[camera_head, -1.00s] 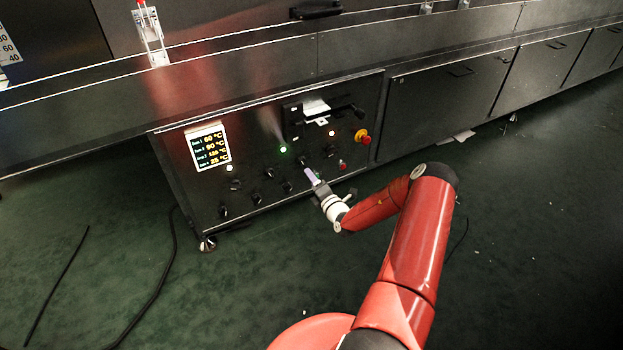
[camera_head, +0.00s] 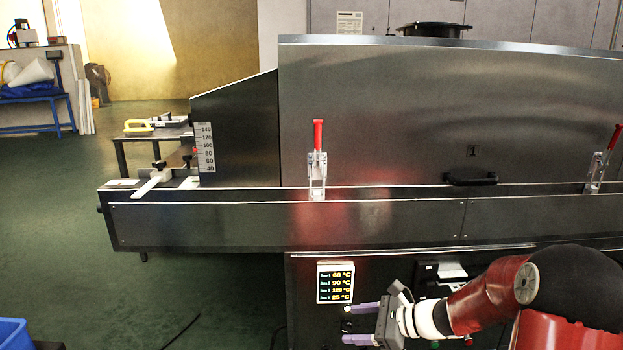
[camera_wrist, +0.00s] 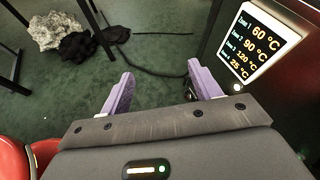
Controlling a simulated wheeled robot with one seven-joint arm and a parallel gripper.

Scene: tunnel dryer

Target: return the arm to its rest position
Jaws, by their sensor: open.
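My gripper (camera_head: 362,325) is at the lower middle of the head view, in front of the dryer's control panel. Its two purple fingers are apart, with nothing between them, and point left. My red arm is bent and reaches in from the lower right. In the wrist view my gripper (camera_wrist: 160,90) shows both purple fingers spread over green floor. The temperature display (camera_head: 335,283) is just above and left of the gripper in the head view. It also shows at the upper right of the wrist view (camera_wrist: 253,45). Most of the panel's knobs are hidden or out of frame.
The tunnel dryer (camera_head: 400,225) runs across the head view, with red-handled clamps (camera_head: 318,160) along it. A blue bin (camera_head: 14,333) is at the lower left. Green floor (camera_head: 120,290) is clear left of the dryer. A pale crumpled heap (camera_wrist: 55,32) lies on the floor.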

